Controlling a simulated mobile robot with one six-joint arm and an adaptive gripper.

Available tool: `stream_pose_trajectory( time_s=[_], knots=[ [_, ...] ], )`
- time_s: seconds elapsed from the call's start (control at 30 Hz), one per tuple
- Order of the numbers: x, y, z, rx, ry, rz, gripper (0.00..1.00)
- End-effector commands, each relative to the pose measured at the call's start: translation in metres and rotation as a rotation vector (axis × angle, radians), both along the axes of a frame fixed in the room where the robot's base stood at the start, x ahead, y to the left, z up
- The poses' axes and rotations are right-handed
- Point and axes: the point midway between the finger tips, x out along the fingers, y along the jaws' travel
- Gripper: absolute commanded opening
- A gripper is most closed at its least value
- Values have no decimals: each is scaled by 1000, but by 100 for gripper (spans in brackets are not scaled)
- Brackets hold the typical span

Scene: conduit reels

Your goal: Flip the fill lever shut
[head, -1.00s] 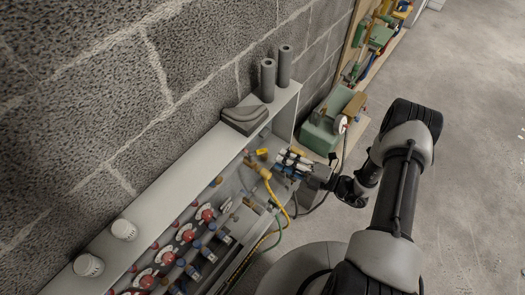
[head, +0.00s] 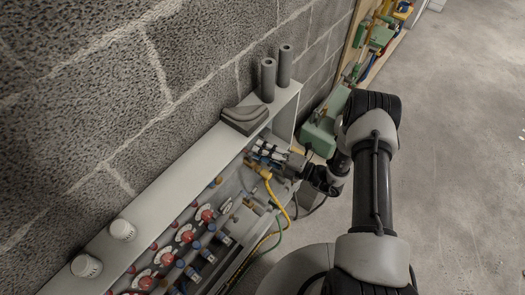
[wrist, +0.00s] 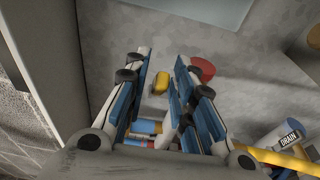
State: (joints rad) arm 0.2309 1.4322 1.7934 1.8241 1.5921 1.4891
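In the wrist view a small yellow piece (wrist: 160,83), likely the fill lever, shows between my two finger pads, against the grey back of the cabinet. I cannot tell its angle. My gripper (wrist: 160,68) is open, with a blue-padded finger on either side of the yellow piece and a gap between. I cannot tell whether either finger touches it. In the head view my gripper (head: 258,148) reaches into the far end of the cabinet and hides the lever. A red disc (wrist: 203,69) is partly behind the right finger.
A yellow hose (head: 277,190) runs just below my gripper. A valve with a DRAIN label (wrist: 288,140) is at lower right in the wrist view. Red-and-blue valves (head: 187,234) line the cabinet. Its side wall (wrist: 48,50) stands close at left.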

Motion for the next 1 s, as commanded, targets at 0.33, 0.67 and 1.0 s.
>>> stream_pose_trajectory(
  time_s=[0.33, 0.67, 1.0],
  knots=[
    [0, 0, 0, 0, 0, 0, 0],
    [0, 0, 0, 0, -1, 7, 0],
    [8, 2, -4, -3, -5, 155, 0]
  ],
)
